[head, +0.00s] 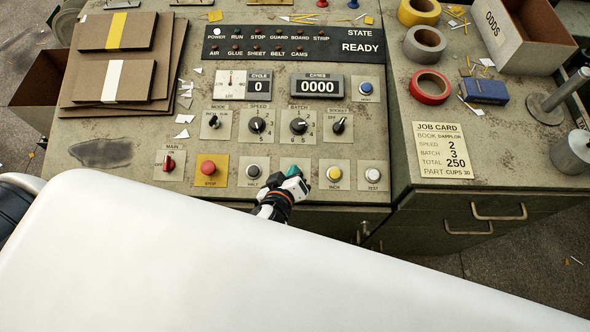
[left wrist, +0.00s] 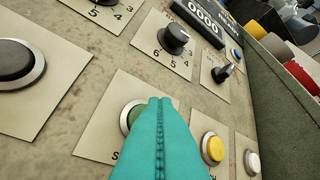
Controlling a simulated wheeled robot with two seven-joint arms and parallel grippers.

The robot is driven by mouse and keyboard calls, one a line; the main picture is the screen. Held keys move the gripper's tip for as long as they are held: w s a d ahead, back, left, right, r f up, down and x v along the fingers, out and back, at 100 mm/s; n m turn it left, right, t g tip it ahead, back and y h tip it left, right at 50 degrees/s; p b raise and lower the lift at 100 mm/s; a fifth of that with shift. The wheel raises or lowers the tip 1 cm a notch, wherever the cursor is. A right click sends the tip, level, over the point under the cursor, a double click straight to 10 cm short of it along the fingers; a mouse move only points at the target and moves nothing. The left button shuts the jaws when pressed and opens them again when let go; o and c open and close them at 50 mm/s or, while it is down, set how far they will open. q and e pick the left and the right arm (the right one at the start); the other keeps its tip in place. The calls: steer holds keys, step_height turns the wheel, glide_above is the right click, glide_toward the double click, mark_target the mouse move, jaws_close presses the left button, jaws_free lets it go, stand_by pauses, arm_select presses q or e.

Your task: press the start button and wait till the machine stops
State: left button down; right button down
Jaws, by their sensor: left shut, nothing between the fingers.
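The start button (left wrist: 127,117) is green in a metal ring on a pale plate. In the left wrist view only its left edge shows; my fingers cover the rest. My left gripper (left wrist: 160,105) has its teal fingers shut together, empty, with the tips over the button. I cannot tell whether they touch it. In the head view the left gripper (head: 294,170) hides the button between the black-capped button and the yellow one. The machine's state display (head: 361,40) reads READY. The cycle counter (head: 259,86) shows 0 and the wider counter (head: 319,86) shows 0000. My right gripper is not in view.
A red stop button (head: 208,168) on a yellow plate and a black-capped button (head: 254,171) lie left of my gripper. A yellow button (head: 334,174) and a white button (head: 373,175) lie right. Dials stand above. The white power lamp (head: 217,32) is lit.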

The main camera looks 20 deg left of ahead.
arm_select(q)
steer(key=shift+f, duration=0.1)
steer(key=shift+w+f+b, duration=0.1)
steer(key=shift+f+b, duration=0.2)
steer(key=shift+b, duration=0.05)
steer(key=shift+w+f+b, duration=0.1)
steer(key=shift+f+b, duration=0.3)
steer(key=shift+f, duration=0.1)
stand_by(0.7)
steer(key=shift+r, duration=0.1)
steer(key=shift+s+r+p, duration=0.2)
steer(key=shift+r+p, duration=0.6)
steer(key=r+p, duration=0.2)
steer(key=s+r+p, duration=0.1)
steer(key=r+p, duration=0.1)
steer(key=shift+s+d+r, duration=0.1)
steer(key=shift+d+r, duration=0.05)
steer(key=shift+r, duration=0.25)
stand_by(0.3)
